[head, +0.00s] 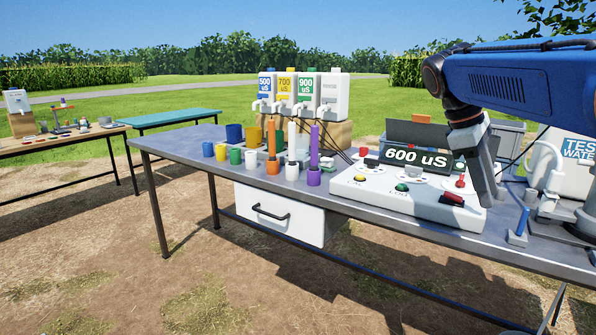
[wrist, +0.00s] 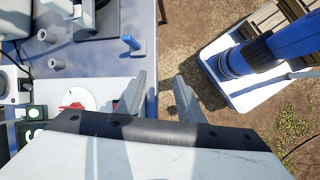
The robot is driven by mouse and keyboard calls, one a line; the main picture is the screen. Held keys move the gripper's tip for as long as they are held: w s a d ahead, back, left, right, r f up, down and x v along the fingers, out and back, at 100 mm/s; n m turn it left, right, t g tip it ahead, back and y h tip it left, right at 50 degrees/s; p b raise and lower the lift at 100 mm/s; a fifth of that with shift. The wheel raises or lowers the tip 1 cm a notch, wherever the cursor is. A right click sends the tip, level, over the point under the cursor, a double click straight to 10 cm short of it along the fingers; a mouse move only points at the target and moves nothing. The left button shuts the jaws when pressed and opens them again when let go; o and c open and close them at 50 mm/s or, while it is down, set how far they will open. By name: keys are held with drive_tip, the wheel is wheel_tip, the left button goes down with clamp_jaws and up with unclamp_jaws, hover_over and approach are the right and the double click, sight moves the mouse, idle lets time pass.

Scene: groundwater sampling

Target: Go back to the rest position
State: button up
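My gripper (head: 489,190) hangs from my blue arm at the right, pointing down in front of the meter box (head: 405,195) on the grey table. In the wrist view my gripper (wrist: 160,92) shows two grey fingers well apart with nothing between them. The table's edge lies beneath them, with brown ground just beyond. The meter's display (head: 415,156) reads 600 uS. The box's red switch (head: 452,199) and green button (head: 402,187) are visible; part of its right side is hidden behind my gripper.
Colored cups and holders with upright probes (head: 314,148) stand left of the meter. Dispensers (head: 308,95) stand behind them. A blue upright handle (head: 521,225) and a white water container (head: 567,165) are at the right. Open ground lies before the table (head: 180,154).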

drive_tip(key=s+a+f+m+t+y, duration=0.2)
drive_tip(key=s+a+f+m+t, duration=0.1)
drive_tip(key=s+f, duration=0.6)
drive_tip(key=s+a+f+m+t+y, duration=0.3)
drive_tip(key=s+a+f+m, duration=0.2)
drive_tip(key=f, duration=0.9)
drive_tip(key=s+a, duration=0.3)
drive_tip(key=shift+s+f+m, duration=0.35)
drive_tip(key=shift+f+m, duration=0.05)
